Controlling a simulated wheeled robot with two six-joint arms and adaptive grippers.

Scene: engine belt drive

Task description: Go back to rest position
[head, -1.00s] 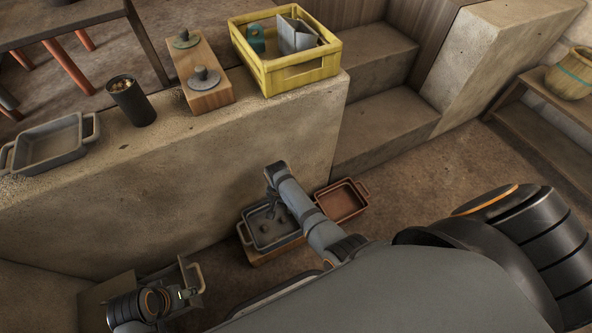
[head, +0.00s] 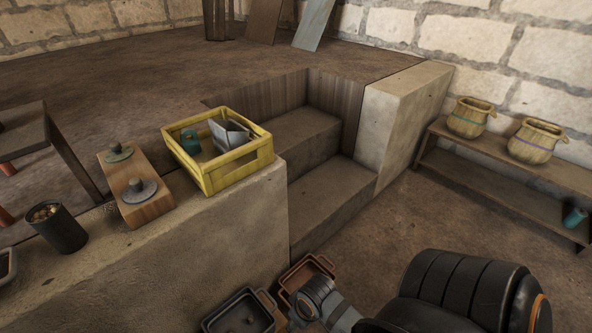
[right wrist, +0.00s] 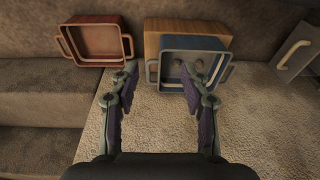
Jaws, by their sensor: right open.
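My right gripper (right wrist: 162,85) is open in the right wrist view, with nothing between its fingers. In the head view, part of an arm of mine shows at the bottom, and no fingertips are visible there. My left gripper does not show in either current view.
A reddish tray (head: 305,269) lies beside the grey tray. On the ledge stand a yellow crate (head: 224,179), a wooden block with two knobs (head: 146,202) and a dark cup (head: 60,229). Steps (head: 330,190) lie beyond. A shelf (head: 497,180) with pots stands at the right.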

